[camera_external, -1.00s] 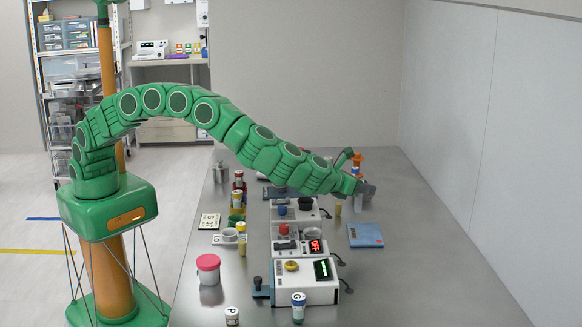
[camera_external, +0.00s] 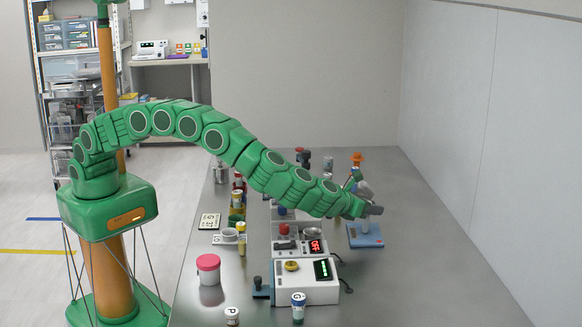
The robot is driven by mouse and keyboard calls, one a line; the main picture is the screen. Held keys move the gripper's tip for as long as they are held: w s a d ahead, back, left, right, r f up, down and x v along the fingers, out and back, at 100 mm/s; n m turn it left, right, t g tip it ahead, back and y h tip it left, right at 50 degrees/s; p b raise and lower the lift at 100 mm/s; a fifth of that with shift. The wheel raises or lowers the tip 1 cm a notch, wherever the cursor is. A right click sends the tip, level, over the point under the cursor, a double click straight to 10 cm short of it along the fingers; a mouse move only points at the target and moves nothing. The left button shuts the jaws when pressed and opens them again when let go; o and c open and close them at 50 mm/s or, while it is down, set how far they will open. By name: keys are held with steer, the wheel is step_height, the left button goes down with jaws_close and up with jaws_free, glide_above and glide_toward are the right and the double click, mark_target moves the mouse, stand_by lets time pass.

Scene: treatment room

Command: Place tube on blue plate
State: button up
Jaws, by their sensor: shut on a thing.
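The blue plate (camera_external: 369,242) lies flat on the grey table, right of the row of devices. My gripper (camera_external: 371,210) is above the plate, shut on a small pale tube (camera_external: 366,225). The tube hangs about upright below the jaws, over the plate's upper middle. Its top is hidden by the gripper. I cannot tell whether its lower end touches the plate.
White devices (camera_external: 306,280) with displays stand left of the plate. The table right of the plate is clear.

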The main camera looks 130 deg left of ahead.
steer(key=shift+f, duration=0.1)
steer(key=o, duration=1)
steer(key=shift+o, duration=0.2)
steer(key=shift+d+r, duration=0.1)
steer(key=shift+r, duration=0.1)
steer(key=v, duration=1.2)
